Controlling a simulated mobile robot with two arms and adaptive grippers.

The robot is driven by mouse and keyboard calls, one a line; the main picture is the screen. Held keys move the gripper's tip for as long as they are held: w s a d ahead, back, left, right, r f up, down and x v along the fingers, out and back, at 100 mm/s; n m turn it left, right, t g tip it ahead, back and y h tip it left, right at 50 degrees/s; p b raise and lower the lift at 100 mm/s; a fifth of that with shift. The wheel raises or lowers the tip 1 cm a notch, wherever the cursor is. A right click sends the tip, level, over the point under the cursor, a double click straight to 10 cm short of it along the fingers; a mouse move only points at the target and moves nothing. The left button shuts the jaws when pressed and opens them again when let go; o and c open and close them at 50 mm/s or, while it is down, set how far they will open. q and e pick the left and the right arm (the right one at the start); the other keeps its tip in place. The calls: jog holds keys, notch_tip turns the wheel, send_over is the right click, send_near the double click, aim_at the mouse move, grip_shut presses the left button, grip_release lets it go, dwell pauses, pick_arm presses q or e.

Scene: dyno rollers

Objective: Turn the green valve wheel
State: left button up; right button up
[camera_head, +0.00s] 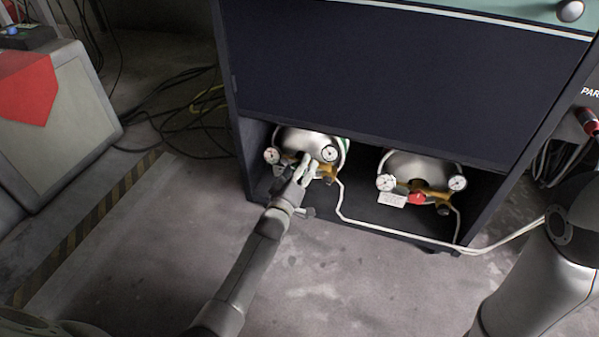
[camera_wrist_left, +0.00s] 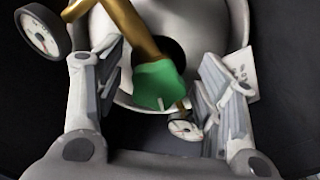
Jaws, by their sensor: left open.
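The green valve wheel (camera_wrist_left: 157,84) shows in the left wrist view, on the brass fitting (camera_wrist_left: 130,22) of a silver gas cylinder. It sits between the two fingers of my left gripper (camera_wrist_left: 160,62), with visible gaps on both sides. In the head view my left gripper (camera_head: 304,170) reaches into the low cabinet bay in front of the left cylinder (camera_head: 300,140) and hides most of the wheel. The gripper is open and holds nothing. My right arm shows at the right edge of the head view, but its gripper is out of view.
A second cylinder (camera_head: 420,165) with a red valve wheel (camera_head: 417,198) lies to the right in the same bay. Gauges (camera_head: 271,155) flank the fittings. A pale hose (camera_head: 400,234) runs along the cabinet's lower edge. Cables (camera_head: 190,120) lie on the floor at left.

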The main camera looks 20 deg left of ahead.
pick_arm(q)
jog(key=shift+c, duration=0.3)
jog(key=c, duration=1)
